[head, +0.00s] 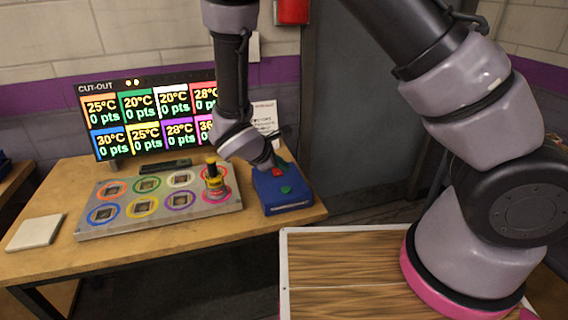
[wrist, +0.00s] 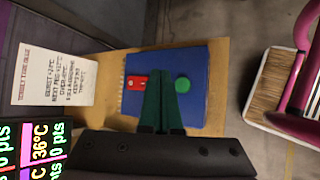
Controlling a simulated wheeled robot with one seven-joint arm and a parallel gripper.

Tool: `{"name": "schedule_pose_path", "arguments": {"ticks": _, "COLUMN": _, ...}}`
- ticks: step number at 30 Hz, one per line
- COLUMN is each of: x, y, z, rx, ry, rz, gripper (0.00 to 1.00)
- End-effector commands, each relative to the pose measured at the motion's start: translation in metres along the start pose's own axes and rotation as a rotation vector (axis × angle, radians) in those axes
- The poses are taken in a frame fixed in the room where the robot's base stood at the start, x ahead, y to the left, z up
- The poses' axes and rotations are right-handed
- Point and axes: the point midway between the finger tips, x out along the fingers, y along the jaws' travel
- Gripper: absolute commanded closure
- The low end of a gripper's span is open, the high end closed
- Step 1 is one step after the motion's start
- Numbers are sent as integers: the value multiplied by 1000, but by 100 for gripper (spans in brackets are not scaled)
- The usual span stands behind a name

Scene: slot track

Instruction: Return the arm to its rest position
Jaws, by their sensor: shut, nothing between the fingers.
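My gripper (head: 276,164) is at the end of my arm, over the blue box (head: 290,206) at the right end of the wooden table. In the wrist view its dark green fingers (wrist: 161,76) are together and empty. They lie over the blue box (wrist: 200,60), between a red button (wrist: 136,82) and a round green button (wrist: 183,84). The red button (head: 277,172) is close to the fingertips in the head view; I cannot tell whether they touch. My upper arm crosses the top right of the head view.
A grey slot board (head: 160,222) with coloured rings lies left of the box. Behind is a screen (head: 150,120) reading "CUT-OUT". A printed paper (head: 264,117) stands behind the box. A pale tile (head: 35,232) lies far left.

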Motion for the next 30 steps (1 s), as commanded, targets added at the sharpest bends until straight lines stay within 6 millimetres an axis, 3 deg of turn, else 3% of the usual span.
{"name": "schedule_pose_path", "arguments": {"ticks": 5, "x": -4, "y": 11, "z": 21, "rx": 98, "ry": 1, "rz": -47, "gripper": 100}}
{"name": "schedule_pose_path", "arguments": {"ticks": 8, "x": -10, "y": 26, "z": 54, "rx": 253, "ry": 2, "rz": -121, "gripper": 100}}
{"name": "schedule_pose_path", "arguments": {"ticks": 12, "x": -25, "y": 44, "z": 115, "rx": 531, "ry": 10, "rz": -252, "gripper": 100}}
{"name": "schedule_pose_path", "arguments": {"ticks": 17, "x": -45, "y": 54, "z": 181, "rx": 845, "ry": 33, "rz": -387, "gripper": 100}}
{"name": "schedule_pose_path", "arguments": {"ticks": 24, "x": -86, "y": 55, "z": 270, "rx": 1298, "ry": 103, "rz": -545, "gripper": 100}}
{"name": "schedule_pose_path", "arguments": {"ticks": 30, "x": -129, "y": 47, "z": 330, "rx": 1656, "ry": 202, "rz": -626, "gripper": 100}}
